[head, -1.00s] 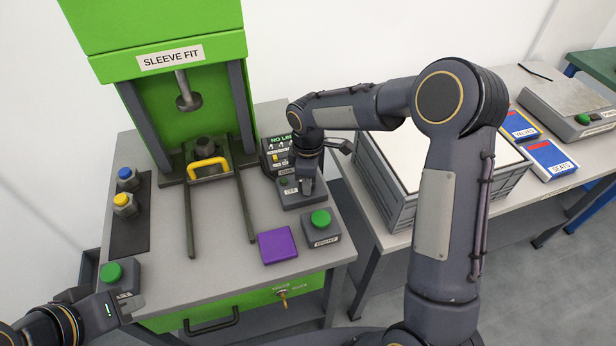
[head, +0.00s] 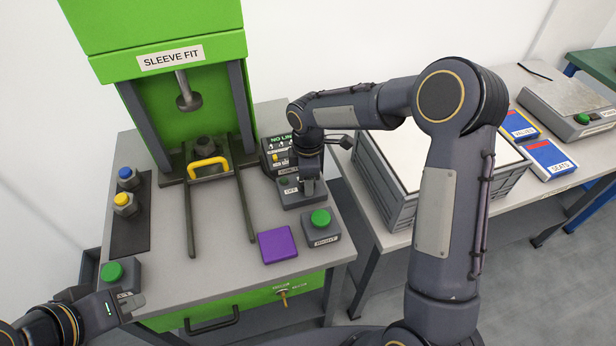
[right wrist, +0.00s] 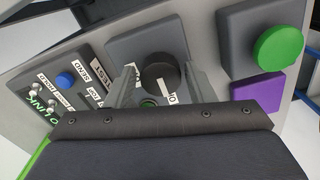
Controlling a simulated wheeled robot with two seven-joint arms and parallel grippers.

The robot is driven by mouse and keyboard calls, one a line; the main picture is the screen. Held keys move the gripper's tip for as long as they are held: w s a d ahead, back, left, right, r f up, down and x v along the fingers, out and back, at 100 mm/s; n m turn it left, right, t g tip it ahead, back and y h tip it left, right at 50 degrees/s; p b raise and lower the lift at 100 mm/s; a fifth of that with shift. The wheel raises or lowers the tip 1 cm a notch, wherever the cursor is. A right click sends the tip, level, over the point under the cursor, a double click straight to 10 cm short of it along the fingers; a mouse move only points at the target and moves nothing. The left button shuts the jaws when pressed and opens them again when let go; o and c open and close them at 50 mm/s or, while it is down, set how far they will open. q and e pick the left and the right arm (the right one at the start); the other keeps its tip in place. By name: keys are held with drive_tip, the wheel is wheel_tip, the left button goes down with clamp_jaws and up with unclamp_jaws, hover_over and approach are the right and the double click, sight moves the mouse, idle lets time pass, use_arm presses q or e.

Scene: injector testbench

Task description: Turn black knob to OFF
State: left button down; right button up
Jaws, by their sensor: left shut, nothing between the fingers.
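The black knob (right wrist: 160,72) with a white pointer line stands on a grey block (head: 300,199). In the right wrist view it sits between the two fingers of my right gripper (right wrist: 162,80). The fingers are close on both sides; whether they press on the knob I cannot tell. The pointer runs down toward a partly hidden white label. In the head view my right gripper (head: 307,187) points down over the block and hides most of the knob; an OFF label (head: 290,190) shows beside it. My left gripper (head: 130,304) is shut and empty by the left green button (head: 112,271).
A green-button box (head: 320,220) and a purple pad (head: 277,245) lie close to the knob block. A switch panel (head: 275,155) stands behind it. The green SLEEVE FIT press (head: 165,65) with a yellow handle (head: 208,163) is left. A grey crate (head: 400,205) stands right.

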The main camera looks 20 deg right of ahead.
drive_tip(key=shift+o, duration=0.9)
wheel_tip(320, 180, up, 8)
drive_tip(key=shift+f, duration=0.25)
drive_tip(key=shift+r, duration=0.15)
drive_tip(key=shift+d+r, duration=0.1)
drive_tip(key=s+d+r+m+t+y, duration=0.1)
drive_tip(key=s+d+r+m, duration=0.2)
drive_tip(key=s, duration=0.4)
drive_tip(key=s+d+r+m+t+y, duration=0.1)
drive_tip(key=s+d+r+m, duration=0.1)
drive_tip(key=s+m, duration=0.35)
drive_tip(key=s+d+r+m+t+y, duration=0.1)
drive_tip(key=s+d+r+m, duration=0.15)
drive_tip(key=s, duration=0.45)
drive_tip(key=s+a+f+m+t, duration=0.2)
drive_tip(key=s+m, duration=0.4)
drive_tip(key=s, duration=0.2)
drive_tip(key=shift+s+t+y, duration=0.15)
drive_tip(key=shift+t+y, duration=0.15)
drive_tip(key=shift+y, duration=0.1)
